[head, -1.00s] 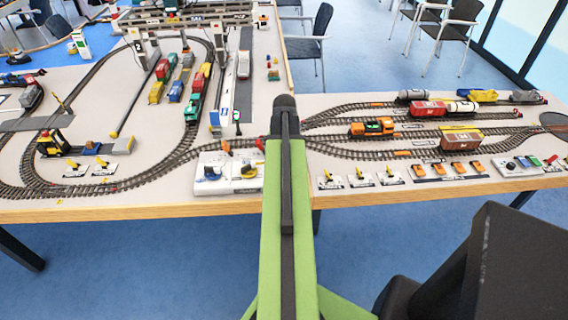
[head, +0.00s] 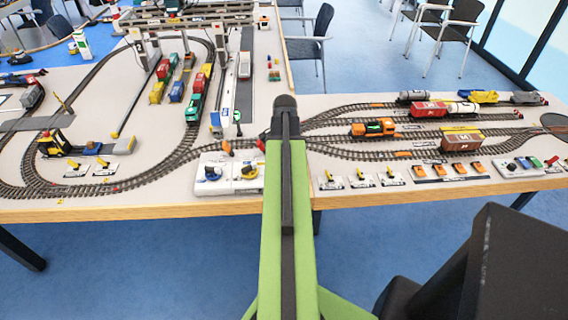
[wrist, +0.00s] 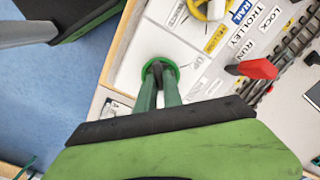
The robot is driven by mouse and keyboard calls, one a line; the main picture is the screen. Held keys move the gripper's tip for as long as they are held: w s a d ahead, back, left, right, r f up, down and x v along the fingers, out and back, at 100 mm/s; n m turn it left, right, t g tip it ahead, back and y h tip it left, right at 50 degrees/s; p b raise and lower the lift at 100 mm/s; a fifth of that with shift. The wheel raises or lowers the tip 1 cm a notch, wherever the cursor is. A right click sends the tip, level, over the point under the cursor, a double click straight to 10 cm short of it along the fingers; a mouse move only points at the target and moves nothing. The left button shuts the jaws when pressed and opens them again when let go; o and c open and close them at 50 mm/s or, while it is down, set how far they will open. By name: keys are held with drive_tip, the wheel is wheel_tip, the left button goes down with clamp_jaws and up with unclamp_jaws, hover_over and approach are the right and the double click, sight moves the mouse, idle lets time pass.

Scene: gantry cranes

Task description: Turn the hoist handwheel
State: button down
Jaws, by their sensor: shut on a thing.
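A small green handwheel (wrist: 173,68) shows in the wrist view on a white control panel (wrist: 137,66), beside the printed word UP. My gripper (wrist: 160,72) reaches down to it with its green fingers close together, shut on the wheel. The fingers cover part of the rim and middle of the wheel. In the head view my arm hides this wheel and the gripper's fingertips.
A yellow wheel (wrist: 210,9) and a red lever (wrist: 258,69) stand near the gripper. In the head view, blue (head: 208,173) and yellow (head: 248,171) knobs sit left of my arm. Tracks with an orange locomotive (head: 373,128) lie right of it.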

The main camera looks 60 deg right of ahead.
drive_tip(key=shift+s+d, duration=0.15)
drive_tip(key=c, duration=1.6)
unclamp_jaws()
drive_tip(key=shift+o, duration=0.6)
wheel_tip(320, 180, up, 18)
drive_tip(key=p, duration=1.7)
drive_tip(key=shift+f, duration=0.25)
